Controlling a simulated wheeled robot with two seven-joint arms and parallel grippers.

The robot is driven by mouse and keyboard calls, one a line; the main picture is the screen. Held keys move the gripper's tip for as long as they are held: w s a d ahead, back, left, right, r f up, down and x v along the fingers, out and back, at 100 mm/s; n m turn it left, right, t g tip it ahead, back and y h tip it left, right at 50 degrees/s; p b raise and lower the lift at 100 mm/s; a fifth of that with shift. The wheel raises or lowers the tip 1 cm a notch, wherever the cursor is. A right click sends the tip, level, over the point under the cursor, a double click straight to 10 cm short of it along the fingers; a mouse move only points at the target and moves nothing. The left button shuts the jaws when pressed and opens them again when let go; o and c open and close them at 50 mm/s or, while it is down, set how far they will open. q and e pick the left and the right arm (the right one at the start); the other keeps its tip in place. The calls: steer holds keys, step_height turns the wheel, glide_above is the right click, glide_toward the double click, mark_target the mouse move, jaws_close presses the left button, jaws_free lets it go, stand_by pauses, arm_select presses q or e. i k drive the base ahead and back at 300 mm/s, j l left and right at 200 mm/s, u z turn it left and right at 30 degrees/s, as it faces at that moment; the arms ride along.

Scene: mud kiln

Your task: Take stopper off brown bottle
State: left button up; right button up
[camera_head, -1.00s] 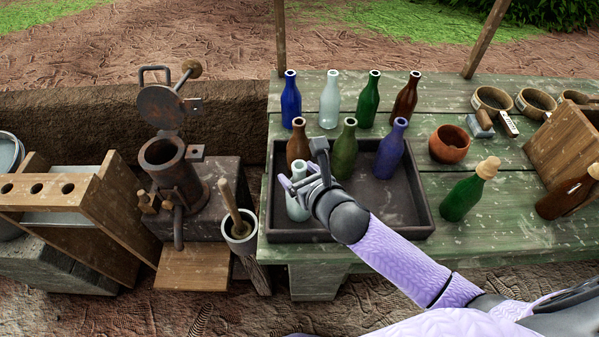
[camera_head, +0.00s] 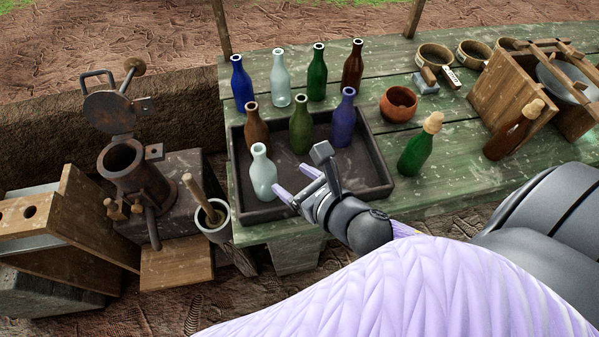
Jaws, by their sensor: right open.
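A brown bottle (camera_head: 509,138) with a pale stopper (camera_head: 533,108) in its neck stands at the right of the green table, partly behind my arm's side of the picture. My right gripper (camera_head: 297,182) is open and empty over the front of the dark tray (camera_head: 290,209), just right of a pale bottle (camera_head: 263,175) and well left of the stoppered brown bottle. Two other brown bottles show no stopper: one in the tray (camera_head: 256,129) and one in the back row (camera_head: 352,69). My left gripper is out of view.
A stoppered green bottle (camera_head: 415,153) stands between the tray and the brown bottle. A clay pot (camera_head: 398,105) is behind it. Green and purple bottles also stand in the tray.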

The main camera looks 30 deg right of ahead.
mark_target(512, 132)
steer(key=z, duration=2.5)
